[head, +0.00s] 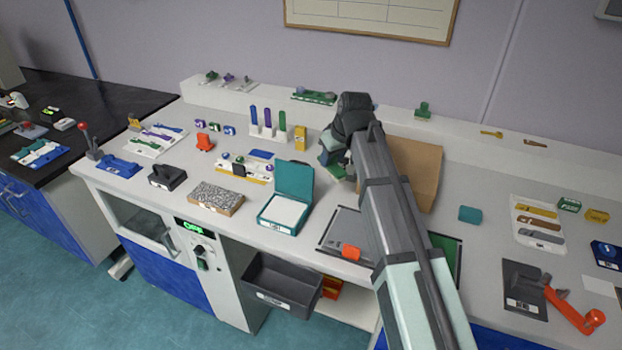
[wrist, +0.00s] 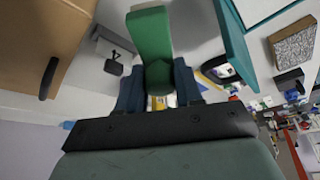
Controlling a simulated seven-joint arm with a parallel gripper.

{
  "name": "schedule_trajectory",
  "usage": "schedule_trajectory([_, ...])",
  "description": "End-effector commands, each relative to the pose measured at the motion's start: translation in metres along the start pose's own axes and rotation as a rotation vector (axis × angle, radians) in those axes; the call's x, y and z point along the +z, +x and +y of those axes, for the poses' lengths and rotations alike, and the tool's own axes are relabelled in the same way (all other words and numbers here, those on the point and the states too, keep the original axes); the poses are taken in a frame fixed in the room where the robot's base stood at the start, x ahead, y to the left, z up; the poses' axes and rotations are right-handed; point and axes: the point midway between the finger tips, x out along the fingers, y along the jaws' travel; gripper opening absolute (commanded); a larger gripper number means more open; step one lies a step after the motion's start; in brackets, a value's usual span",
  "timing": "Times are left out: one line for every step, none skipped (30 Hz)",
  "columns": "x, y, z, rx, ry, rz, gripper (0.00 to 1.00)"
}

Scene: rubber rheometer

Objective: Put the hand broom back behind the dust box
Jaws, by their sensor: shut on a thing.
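My gripper (head: 338,148) is above the middle of the bench in the head view, partly hidden by my own arm. In the wrist view my gripper (wrist: 158,82) has its dark blue fingers on both sides of a green piece, which I take to be the hand broom (wrist: 151,32). Green of it also shows below the gripper in the head view (head: 338,172). Its bristles cannot be made out. A brown box (head: 425,165), possibly the dust box, stands right of the gripper, partly behind my arm. It also shows at left in the wrist view (wrist: 40,40), apart from the broom.
A teal open-lidded box (head: 293,180) stands left of the gripper. A rack with coloured upright pieces (head: 267,130) and a yellow block (head: 300,138) stand behind it. A raised ledge (head: 460,130) runs along the back. A dark grey bin (head: 282,284) juts out below the bench front.

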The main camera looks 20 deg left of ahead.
Motion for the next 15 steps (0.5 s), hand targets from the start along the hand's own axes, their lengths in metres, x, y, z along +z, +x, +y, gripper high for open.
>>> schedule_trajectory([-0.025,0.01,-0.006,-0.017,-0.039,-0.001,0.07])
schedule_trajectory([-0.035,0.015,-0.009,-0.027,-0.064,-0.001,0.07])
schedule_trajectory([-0.048,0.021,-0.011,-0.042,-0.098,-0.001,0.07])
schedule_trajectory([-0.056,0.024,-0.009,-0.051,-0.122,-0.001,0.07])
schedule_trajectory([-0.064,0.027,-0.006,-0.061,-0.146,-0.001,0.07])
schedule_trajectory([-0.074,0.029,-0.004,-0.076,-0.181,0.0,0.07])
schedule_trajectory([-0.082,0.03,-0.003,-0.088,-0.211,0.001,0.07])
schedule_trajectory([-0.089,0.031,-0.002,-0.101,-0.243,0.001,0.07])
schedule_trajectory([-0.097,0.031,-0.002,-0.122,-0.291,0.001,0.07])
schedule_trajectory([-0.1,0.031,-0.002,-0.136,-0.325,0.001,0.07])
schedule_trajectory([-0.101,0.031,-0.003,-0.15,-0.358,0.001,0.07])
schedule_trajectory([-0.102,0.03,-0.004,-0.167,-0.4,0.0,0.07])
schedule_trajectory([-0.101,0.03,-0.005,-0.178,-0.428,0.001,0.07])
schedule_trajectory([-0.1,0.03,-0.007,-0.19,-0.453,0.001,0.07])
schedule_trajectory([-0.1,0.03,-0.007,-0.202,-0.484,0.001,0.07])
